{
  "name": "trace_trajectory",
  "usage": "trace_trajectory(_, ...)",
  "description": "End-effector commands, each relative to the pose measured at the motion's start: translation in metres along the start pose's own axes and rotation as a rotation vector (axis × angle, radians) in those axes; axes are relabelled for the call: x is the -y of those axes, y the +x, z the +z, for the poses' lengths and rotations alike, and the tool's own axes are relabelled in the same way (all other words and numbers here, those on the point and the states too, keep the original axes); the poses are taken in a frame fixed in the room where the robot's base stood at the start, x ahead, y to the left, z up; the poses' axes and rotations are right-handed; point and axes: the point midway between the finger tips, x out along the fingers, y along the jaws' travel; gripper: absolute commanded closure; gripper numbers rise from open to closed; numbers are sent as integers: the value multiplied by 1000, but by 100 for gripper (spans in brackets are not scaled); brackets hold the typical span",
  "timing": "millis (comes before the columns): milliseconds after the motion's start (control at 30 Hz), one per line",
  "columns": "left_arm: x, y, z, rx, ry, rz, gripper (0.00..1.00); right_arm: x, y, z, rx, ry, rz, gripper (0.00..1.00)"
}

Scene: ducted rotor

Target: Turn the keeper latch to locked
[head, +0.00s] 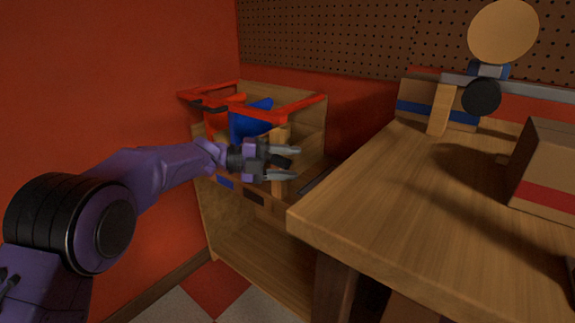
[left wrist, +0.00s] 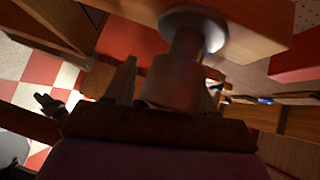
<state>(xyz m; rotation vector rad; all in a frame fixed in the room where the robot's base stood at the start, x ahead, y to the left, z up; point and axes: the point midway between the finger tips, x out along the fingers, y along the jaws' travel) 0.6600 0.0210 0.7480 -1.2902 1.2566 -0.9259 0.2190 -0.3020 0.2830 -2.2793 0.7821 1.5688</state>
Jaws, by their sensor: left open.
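My left gripper (head: 297,163) is open at the front of a wooden cabinet (head: 232,205), beside an upright wooden post (head: 281,143). A small dark piece (head: 282,161) shows between its fingers in the head view. In the left wrist view, a brown cylindrical knob (left wrist: 178,75) with a grey round collar (left wrist: 194,24) stands out from a wooden block (left wrist: 262,25). The knob lies between the open fingers; I cannot tell whether they touch it. It may be the keeper latch, but its locked or unlocked position is not readable. My right gripper is not seen.
Red bars (head: 300,106) and a blue part (head: 250,119) top the cabinet. A wooden table (head: 420,200) stands close on the right, carrying a box (head: 545,165) and a stand with a tan disc (head: 503,30). A red wall (head: 110,80) bounds the left.

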Motion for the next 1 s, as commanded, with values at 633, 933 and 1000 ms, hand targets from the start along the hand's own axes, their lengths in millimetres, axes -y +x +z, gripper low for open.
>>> trace_trajectory(633,1,2,0,-1,-6,-5,100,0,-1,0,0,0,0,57)
trace_trajectory(933,10,0,-1,-25,-93,-91,100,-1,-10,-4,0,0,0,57)
trace_trajectory(1000,12,-1,-1,-35,-128,-127,100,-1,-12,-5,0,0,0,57)
